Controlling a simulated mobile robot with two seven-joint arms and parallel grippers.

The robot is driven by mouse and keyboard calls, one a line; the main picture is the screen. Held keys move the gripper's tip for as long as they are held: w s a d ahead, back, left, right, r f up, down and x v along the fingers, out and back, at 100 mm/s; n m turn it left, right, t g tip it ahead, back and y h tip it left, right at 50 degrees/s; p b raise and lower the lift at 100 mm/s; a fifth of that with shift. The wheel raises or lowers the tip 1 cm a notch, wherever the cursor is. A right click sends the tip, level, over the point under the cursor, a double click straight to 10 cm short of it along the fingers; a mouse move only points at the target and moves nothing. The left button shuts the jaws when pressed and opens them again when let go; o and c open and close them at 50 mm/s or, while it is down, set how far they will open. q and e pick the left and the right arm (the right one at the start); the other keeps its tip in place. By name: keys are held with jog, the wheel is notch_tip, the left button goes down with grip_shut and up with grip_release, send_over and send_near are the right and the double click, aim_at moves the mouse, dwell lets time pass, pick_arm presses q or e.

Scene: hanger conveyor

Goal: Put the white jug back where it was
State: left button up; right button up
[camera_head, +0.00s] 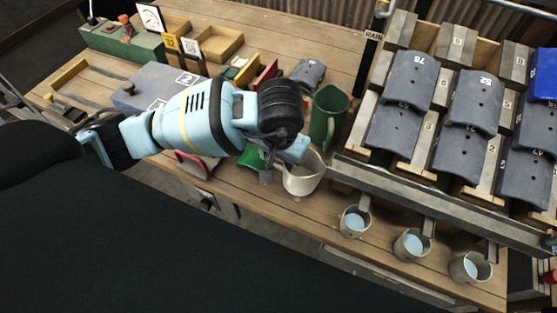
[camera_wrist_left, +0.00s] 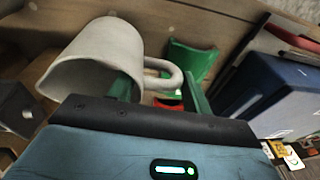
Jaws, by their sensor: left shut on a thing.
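The white jug (camera_head: 303,178) is near the front edge of the wooden bench in the head view, left of the small cups. In the left wrist view the white jug (camera_wrist_left: 98,62) shows at upper left with its handle toward the middle. My left gripper (camera_head: 272,168) is at the jug's left side. Its green fingers (camera_wrist_left: 160,92) are either side of the handle and it is shut on it. I cannot tell if the jug's base touches the bench. My right gripper is not in view.
A green jug (camera_head: 328,120) stands just behind the white one. A rack of grey tiles (camera_head: 407,80) stands at right, with three small cups (camera_head: 355,221) of water below it. A green piece (camera_head: 252,157) lies left of the jug. A blue-grey box (camera_head: 155,85) is farther left.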

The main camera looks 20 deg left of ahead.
pick_arm(q)
jog(key=shift+w, duration=0.3)
jog(key=shift+w+f, duration=0.15)
jog(key=shift+f, duration=1.55)
jog(key=shift+f, duration=0.2)
jog(key=o, duration=1.3)
jog(key=shift+o, duration=0.2)
jog(key=shift+r, duration=0.1)
notch_tip(320, 180, up, 12)
jog(key=s+d, duration=0.1)
jog(key=shift+s+p, duration=0.4)
jog(key=shift+p, duration=0.05)
